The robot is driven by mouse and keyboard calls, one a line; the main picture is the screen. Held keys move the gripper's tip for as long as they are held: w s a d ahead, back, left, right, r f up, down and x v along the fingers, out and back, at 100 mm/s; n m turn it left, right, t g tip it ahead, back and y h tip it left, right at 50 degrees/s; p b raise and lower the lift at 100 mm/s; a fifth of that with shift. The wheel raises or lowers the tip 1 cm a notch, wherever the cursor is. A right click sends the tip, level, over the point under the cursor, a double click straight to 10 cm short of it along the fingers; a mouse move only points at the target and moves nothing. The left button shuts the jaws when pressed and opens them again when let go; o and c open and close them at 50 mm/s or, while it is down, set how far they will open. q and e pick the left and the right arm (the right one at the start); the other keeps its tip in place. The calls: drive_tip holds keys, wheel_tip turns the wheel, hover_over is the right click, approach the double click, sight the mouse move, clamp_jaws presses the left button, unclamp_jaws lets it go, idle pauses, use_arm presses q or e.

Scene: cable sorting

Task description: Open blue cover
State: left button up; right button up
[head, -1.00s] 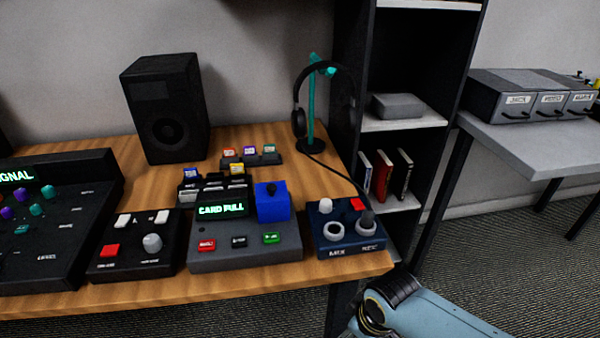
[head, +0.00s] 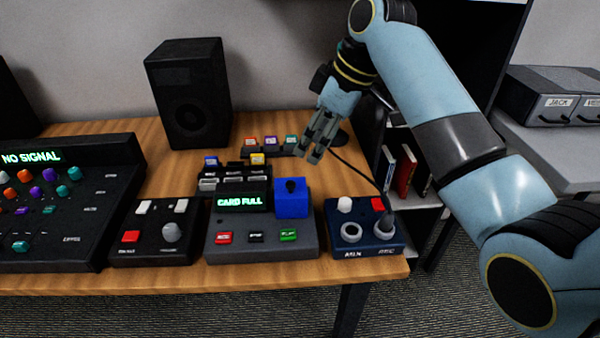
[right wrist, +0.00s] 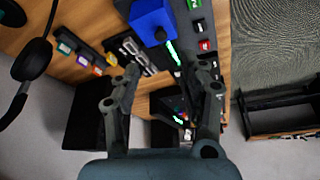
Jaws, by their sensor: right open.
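The blue cover (head: 291,199) is a box-like cap with a dark knob on top. It sits closed on the right part of a grey device (head: 262,241) whose screen reads "CARD FULL". In the right wrist view the blue cover (right wrist: 152,20) shows at the top, beyond the fingertips. My right gripper (head: 313,153) is open and empty. It hangs above the back right of the table, behind and above the cover, and touches nothing that I can see. In the right wrist view its two fingers (right wrist: 168,85) are spread apart. My left gripper is out of view.
A dark blue box (head: 365,243) with knobs stands right of the grey device, and a black button box (head: 157,240) stands left. Card holders (head: 234,181) lie behind. A speaker (head: 189,95) stands at the back. Shelves (head: 418,190) rise behind my right arm.

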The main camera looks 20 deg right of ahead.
sight(291, 183)
drive_tip(key=b+x, duration=0.1)
drive_tip(key=x, duration=0.9)
drive_tip(key=shift+a+f, duration=0.15)
drive_tip(key=shift+f, duration=0.1)
clamp_jaws()
